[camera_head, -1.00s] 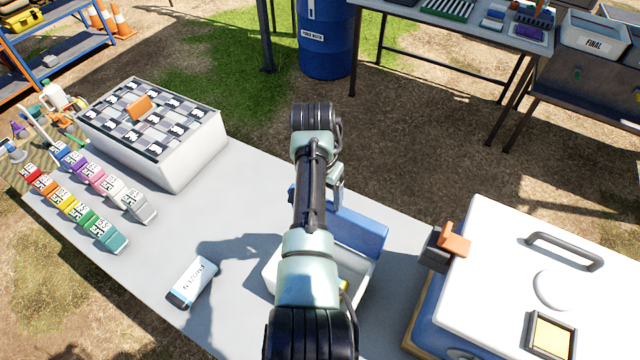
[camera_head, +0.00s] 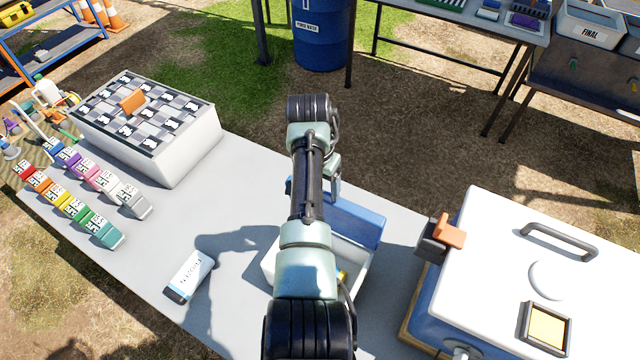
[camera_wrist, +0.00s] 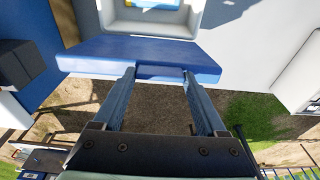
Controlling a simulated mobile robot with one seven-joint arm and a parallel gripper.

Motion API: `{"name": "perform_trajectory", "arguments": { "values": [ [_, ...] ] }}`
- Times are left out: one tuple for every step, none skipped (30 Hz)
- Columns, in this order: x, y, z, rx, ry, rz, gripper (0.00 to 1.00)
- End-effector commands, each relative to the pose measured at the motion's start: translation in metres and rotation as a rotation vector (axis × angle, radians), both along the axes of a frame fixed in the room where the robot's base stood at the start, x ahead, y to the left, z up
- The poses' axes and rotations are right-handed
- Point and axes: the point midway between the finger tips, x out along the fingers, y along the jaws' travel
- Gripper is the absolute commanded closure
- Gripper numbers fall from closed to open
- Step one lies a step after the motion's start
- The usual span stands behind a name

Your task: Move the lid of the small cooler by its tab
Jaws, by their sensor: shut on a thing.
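The small cooler (camera_head: 363,283) is a white box on the grey table, partly hidden behind my arm in the head view. Its blue lid (camera_head: 358,224) stands raised along the far side, so the white inside shows. In the wrist view, the lid (camera_wrist: 100,54) spans the picture with its darker blue tab (camera_wrist: 160,71) at the near edge. My gripper (camera_wrist: 158,76) has one finger on each side of this tab and is shut on it. In the head view, the gripper is mostly hidden by my arm.
A large white-lidded cooler (camera_head: 490,240) with an orange-and-dark latch block stands close on the right. A white pack (camera_head: 189,277), coloured labelled blocks (camera_head: 66,207) and a checkered box (camera_head: 150,140) are on the left. Bare ground lies beyond the table's far edge.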

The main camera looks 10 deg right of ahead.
Motion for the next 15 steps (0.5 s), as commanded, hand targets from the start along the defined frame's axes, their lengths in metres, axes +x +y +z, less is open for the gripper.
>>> {"name": "perform_trajectory", "arguments": {
  "values": [
    [-0.0011,0.0003,-0.0015,0.0,0.004,0.002,1.0],
    [-0.0012,0.0004,-0.0016,0.001,0.005,0.002,1.0],
    [-0.0012,0.0004,-0.0016,0.001,0.005,0.002,1.0],
    [-0.0012,0.0004,-0.0016,0.001,0.005,0.002,1.0],
    [-0.0012,0.0004,-0.0017,0.001,0.005,0.002,1.0],
    [-0.0013,0.0004,-0.0017,0.001,0.005,0.002,1.0],
    [-0.0013,0.0004,-0.0017,0.001,0.005,0.002,1.0],
    [-0.0013,0.0004,-0.0017,0.001,0.005,0.002,1.0],
    [-0.0013,0.0004,-0.0017,0.001,0.005,0.002,1.0],
    [-0.0013,0.0005,-0.0018,0.0,0.005,0.003,1.0],
    [-0.0013,0.0005,-0.0018,0.001,0.005,0.002,1.0],
    [-0.0013,0.0005,-0.0018,0.001,0.005,0.002,0.18],
    [-0.0013,0.0005,-0.0018,0.001,0.005,0.002,0.13],
    [-0.0013,0.0004,-0.0017,0.001,0.005,0.002,0.08],
    [-0.0011,0.0005,-0.0016,0.001,0.005,0.002,0.0]
  ]
}}
